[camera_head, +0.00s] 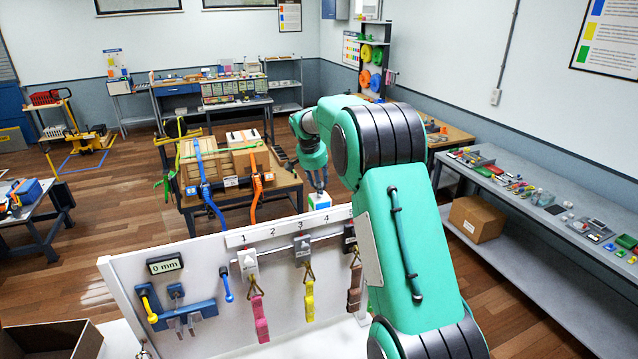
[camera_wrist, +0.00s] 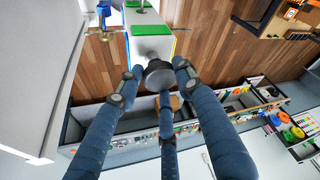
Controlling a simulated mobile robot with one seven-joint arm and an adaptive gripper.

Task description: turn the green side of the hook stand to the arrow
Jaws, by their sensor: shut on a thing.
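The hook stand (camera_head: 320,201) is a small block with white, green and blue parts, seen beyond the strap wall in the head view. In the wrist view the hook stand (camera_wrist: 150,45) shows a pale face with a green patch, and blue and yellow along its edges. A round grey knob (camera_wrist: 159,75) sticks out from it toward me. My gripper (camera_head: 318,184) is at the stand; in the wrist view its three blue-grey fingers (camera_wrist: 158,82) close around the knob. I cannot make out the arrow in either view.
The white strap wall (camera_head: 205,265), with numbered clips and hanging straps, stands in the foreground. Behind is a table with a strapped wooden crate (camera_head: 225,160). A grey bench (camera_head: 540,225) with small parts runs along the right.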

